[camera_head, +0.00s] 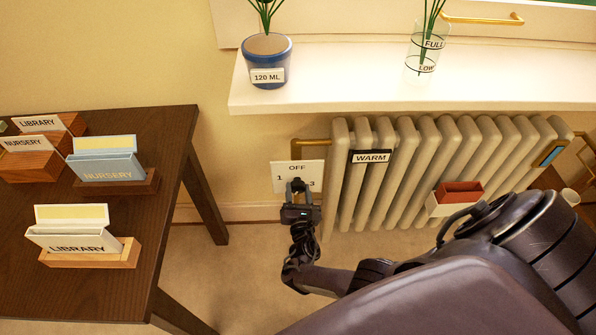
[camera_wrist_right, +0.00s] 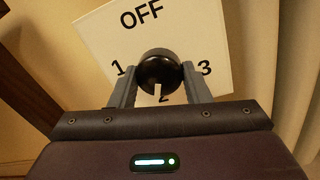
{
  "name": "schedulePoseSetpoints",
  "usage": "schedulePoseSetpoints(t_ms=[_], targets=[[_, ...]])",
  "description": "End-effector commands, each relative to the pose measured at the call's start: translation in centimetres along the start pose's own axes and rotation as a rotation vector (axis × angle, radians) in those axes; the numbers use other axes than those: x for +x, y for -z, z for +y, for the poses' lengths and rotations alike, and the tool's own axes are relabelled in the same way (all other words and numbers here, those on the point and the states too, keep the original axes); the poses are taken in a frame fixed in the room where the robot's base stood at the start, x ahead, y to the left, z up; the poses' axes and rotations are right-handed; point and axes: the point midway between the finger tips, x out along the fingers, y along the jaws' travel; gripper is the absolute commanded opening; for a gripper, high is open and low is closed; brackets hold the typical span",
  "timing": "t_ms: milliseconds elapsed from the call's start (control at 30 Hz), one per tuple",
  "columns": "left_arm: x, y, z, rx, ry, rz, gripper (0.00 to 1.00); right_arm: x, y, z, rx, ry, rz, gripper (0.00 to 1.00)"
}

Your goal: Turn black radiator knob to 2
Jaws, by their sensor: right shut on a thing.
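The black radiator knob (camera_wrist_right: 160,68) sits in front of a white dial plate (camera_wrist_right: 205,35) marked OFF, 1, 2 and 3. Its white pointer mark points down at the 2, which is partly hidden by the mark and my gripper. My right gripper (camera_wrist_right: 161,88) is shut on the knob, one finger on each side. In the head view my right gripper (camera_head: 299,187) is at the dial plate (camera_head: 285,172), beside the radiator (camera_head: 400,165), and it hides most of the knob. My left gripper is not in view.
A wooden desk (camera_head: 110,225) with several labelled card holders stands at the left. A white sill (camera_head: 330,85) above the radiator bears a blue pot (camera_head: 267,65) and a glass (camera_head: 425,55). A WARM sign (camera_head: 371,157) and a small red-and-white box (camera_head: 447,207) are on the radiator.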

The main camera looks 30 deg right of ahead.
Motion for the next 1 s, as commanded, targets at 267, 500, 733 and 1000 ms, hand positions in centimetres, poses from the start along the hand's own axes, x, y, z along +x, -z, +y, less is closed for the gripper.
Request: schedulePoseSetpoints(t_ms=[267,500,733,1000], targets=[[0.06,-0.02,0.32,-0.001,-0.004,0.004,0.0,0.04,-0.05,0.03,-0.081,-0.001,0.004,0.2],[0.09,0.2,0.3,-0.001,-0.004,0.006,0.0,0.03,-0.01,0.02,-0.095,-0.001,0.005,0.2],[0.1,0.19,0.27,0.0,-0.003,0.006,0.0,0.02,0.0,0.02,-0.094,-0.001,0.006,0.2],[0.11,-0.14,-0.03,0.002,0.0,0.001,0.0,0.01,0.0,0.01,-0.094,-0.001,0.005,0.65]])
